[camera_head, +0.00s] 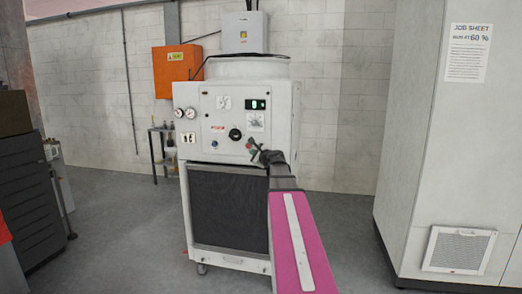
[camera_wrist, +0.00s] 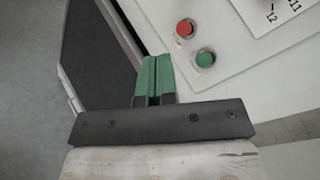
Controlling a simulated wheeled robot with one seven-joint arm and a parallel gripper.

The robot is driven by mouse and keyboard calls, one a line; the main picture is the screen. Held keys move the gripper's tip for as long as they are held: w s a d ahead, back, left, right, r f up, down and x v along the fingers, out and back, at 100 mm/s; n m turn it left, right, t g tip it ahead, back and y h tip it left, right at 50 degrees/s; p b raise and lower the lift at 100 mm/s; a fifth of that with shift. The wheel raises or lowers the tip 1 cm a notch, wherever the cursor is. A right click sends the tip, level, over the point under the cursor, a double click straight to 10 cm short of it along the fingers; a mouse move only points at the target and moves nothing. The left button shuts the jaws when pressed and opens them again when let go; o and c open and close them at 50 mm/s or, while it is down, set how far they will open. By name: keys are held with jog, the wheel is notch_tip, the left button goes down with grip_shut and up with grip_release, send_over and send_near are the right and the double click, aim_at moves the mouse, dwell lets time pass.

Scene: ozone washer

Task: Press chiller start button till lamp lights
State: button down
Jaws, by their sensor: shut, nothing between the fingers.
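The chiller (camera_head: 197,150) is a white cabinet with a dark front grille, standing in the middle of the head view. In the wrist view a green button (camera_wrist: 205,58) and a red button (camera_wrist: 185,28) sit on its pale panel. My gripper (camera_wrist: 157,62) has green fingertips, closed together and empty. They are left of the green button and apart from it in the picture; their distance from the panel is unclear. In the head view my gripper (camera_head: 256,152) is at the panel's lower right. A small dark window with a green patch (camera_head: 256,104) shows above; I cannot tell which lamp belongs to the button.
The panel also carries two gauges (camera_head: 185,112) and a black knob (camera_head: 235,134). A large pale cabinet (camera_head: 410,130) stands at right, and a dark drawer cabinet (camera_head: 32,205) at left. The floor (camera_head: 125,230) left of the chiller is clear.

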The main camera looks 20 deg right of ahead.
jog(key=shift+w, duration=0.1)
jog(key=w+d, duration=0.4)
jog(key=w, duration=0.3)
jog(key=shift+d, duration=0.4)
jog(key=shift+w, duration=0.2)
dwell(1.9)
jog(key=shift+w+d, duration=0.25)
jog(key=shift+w+d, duration=0.25)
jog(key=shift+w, duration=0.1)
dwell(0.9)
dwell(0.4)
jog(key=shift+s+a, duration=0.5)
jog(key=shift+s, duration=0.2)
jog(key=shift+s, duration=0.1)
jog(key=shift+s+a, duration=0.7)
jog(key=shift+s, duration=0.3)
jog(key=shift+s+a, duration=0.7)
jog(key=shift+s, duration=0.3)
